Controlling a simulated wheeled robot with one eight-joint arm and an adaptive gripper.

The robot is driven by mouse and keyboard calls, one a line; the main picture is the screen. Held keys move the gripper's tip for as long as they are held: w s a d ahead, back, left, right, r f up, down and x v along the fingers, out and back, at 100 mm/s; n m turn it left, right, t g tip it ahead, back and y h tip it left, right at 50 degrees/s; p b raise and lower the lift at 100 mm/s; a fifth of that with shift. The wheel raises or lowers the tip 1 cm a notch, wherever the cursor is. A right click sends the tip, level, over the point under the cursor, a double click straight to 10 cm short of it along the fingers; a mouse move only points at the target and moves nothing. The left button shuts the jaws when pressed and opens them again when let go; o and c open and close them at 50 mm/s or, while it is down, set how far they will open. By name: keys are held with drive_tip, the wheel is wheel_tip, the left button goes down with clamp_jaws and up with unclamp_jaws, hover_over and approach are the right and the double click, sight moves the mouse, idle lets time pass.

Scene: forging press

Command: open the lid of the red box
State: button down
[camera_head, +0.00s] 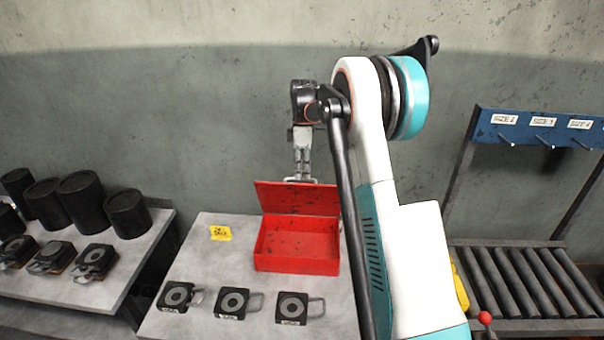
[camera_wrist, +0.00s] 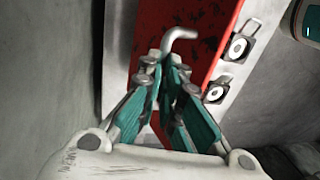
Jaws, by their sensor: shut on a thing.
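The red box (camera_head: 296,265) stands on the grey table in the head view. Its lid (camera_head: 298,202) is raised, standing up at the back edge and tilted back, so the empty-looking inside shows. My gripper (camera_head: 302,174) points down at the lid's upper edge. In the wrist view my gripper (camera_wrist: 165,63) has its fingertips close together on a pale bent rod (camera_wrist: 180,35), which looks like the lid's handle. Red surface of the box (camera_wrist: 205,20) fills the area behind it.
Several black clamp-like parts (camera_head: 232,303) lie along the table's front. A yellow note (camera_head: 220,233) lies left of the box. A left table holds black cylinders (camera_head: 80,200). A roller conveyor (camera_head: 530,283) and blue rack (camera_head: 540,130) stand right. The wall is close behind.

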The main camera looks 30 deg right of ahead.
drive_tip(key=shift+w+d+f, duration=0.15)
drive_tip(key=shift+d+f, duration=0.2)
drive_tip(key=shift+f, duration=0.35)
drive_tip(key=c, duration=2)
unclamp_jaws()
drive_tip(key=shift+c, duration=0.2)
drive_tip(key=o, duration=0.4)
drive_tip(key=shift+w+d+f, duration=0.15)
drive_tip(key=shift+w+f, duration=0.1)
drive_tip(key=shift+c, duration=0.2)
wheel_tip(320, 180, up, 12)
drive_tip(key=w+d, duration=0.1)
drive_tip(key=w, duration=0.1)
drive_tip(key=shift+w+d, duration=0.2)
drive_tip(key=shift+w, duration=0.1)
drive_tip(key=shift+f, duration=0.1)
